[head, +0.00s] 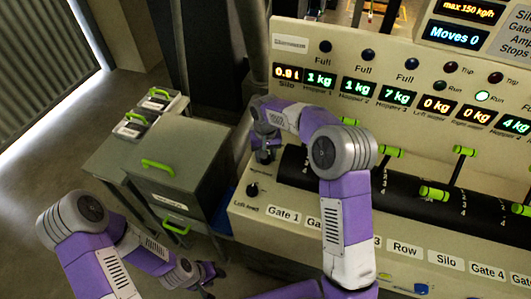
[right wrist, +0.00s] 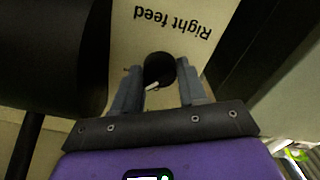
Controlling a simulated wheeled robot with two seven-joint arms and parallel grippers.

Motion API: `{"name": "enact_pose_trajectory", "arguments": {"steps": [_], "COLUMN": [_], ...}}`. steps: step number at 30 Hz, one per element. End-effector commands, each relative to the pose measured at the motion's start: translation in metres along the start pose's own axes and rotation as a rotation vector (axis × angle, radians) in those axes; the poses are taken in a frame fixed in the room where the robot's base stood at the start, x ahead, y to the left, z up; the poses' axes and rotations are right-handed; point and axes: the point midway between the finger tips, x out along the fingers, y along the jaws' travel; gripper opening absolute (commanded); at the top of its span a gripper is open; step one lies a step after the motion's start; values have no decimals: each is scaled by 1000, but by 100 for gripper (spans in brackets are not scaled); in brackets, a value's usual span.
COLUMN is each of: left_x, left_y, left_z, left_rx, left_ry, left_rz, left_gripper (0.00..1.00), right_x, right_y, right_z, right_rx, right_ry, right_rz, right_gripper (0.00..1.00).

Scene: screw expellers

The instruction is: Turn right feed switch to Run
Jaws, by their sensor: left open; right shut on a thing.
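The right feed switch is a round black knob (right wrist: 160,68) with a white pointer mark, below an upside-down "Right feed" label (right wrist: 166,22) in the right wrist view. The pointer slants to the lower left there. My right gripper (right wrist: 161,80) has its two grey fingers on either side of the knob, shut on it. In the head view, my right gripper (head: 264,156) is at the panel's left end, and the knob is hidden by it. My left gripper (head: 208,274) is open and empty, low at the left, away from the panel.
A left feed knob (head: 252,190) sits just below my right gripper. A black drum (head: 300,170) with green handles lies right beside it. A grey cabinet (head: 180,160) stands to the left.

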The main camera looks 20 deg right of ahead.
Motion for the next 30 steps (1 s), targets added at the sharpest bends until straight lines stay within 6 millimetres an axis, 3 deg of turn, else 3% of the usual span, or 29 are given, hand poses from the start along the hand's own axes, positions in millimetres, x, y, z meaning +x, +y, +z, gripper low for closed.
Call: {"name": "enact_pose_trajectory", "arguments": {"steps": [13, 30], "left_x": [-8, -10], "left_y": [3, 4], "left_z": [0, 0], "left_rx": [0, 0], "left_ry": [0, 0], "left_rz": [0, 0], "left_gripper": [43, 43], "right_x": [-2, -1], "right_y": [0, 0], "right_z": [-1, -1], "right_rx": [279, 344], "right_ry": [4, 4], "right_rz": [-1, -1], "right_gripper": [11, 11]}}
